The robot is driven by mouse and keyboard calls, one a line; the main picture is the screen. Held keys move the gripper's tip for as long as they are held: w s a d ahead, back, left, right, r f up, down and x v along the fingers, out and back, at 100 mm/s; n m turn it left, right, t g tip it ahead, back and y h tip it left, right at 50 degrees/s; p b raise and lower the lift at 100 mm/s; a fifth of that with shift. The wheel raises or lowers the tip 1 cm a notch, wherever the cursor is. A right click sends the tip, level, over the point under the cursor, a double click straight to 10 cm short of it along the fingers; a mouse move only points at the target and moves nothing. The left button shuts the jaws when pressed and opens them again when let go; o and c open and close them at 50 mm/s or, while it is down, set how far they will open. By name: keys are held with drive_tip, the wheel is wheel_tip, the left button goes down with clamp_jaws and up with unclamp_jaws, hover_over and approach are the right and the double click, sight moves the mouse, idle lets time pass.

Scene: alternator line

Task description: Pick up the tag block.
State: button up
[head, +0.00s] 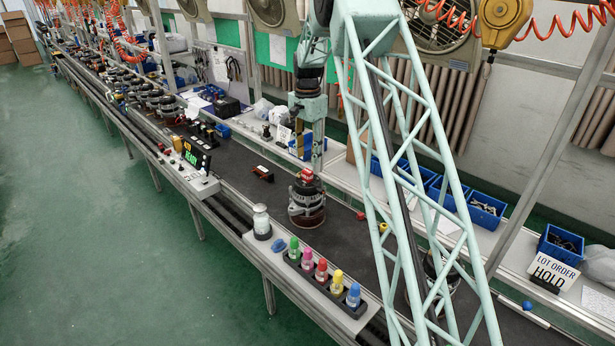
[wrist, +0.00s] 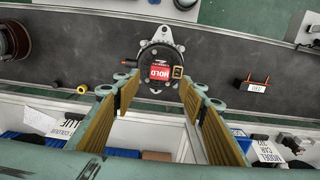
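The tag block, a small red block marked HOLD (wrist: 160,73), sits on top of an upright alternator (wrist: 158,52) on the dark conveyor. In the head view the red block (head: 306,174) tops the alternator (head: 306,205). My gripper (wrist: 157,84) is open, its two yellow-padded fingers spread on either side in the wrist view. Nothing is between the pads that I can see. In the head view my gripper (head: 308,148) hangs above and slightly behind the alternator, apart from the red block.
A small black piece with a white label (wrist: 257,87) lies on the conveyor beside the alternator. A rack of coloured bottles (head: 320,274) and a white jar (head: 261,221) stand at the front edge. Blue bins (head: 486,208) line the back shelf.

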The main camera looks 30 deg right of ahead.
sight(307, 171)
drive_tip(key=shift+f, duration=1.85)
drive_tip(key=shift+f+p, duration=0.35)
drive_tip(key=shift+f, duration=2.25)
drive_tip(key=shift+c, duration=0.7)
drive_tip(key=c, duration=0.8)
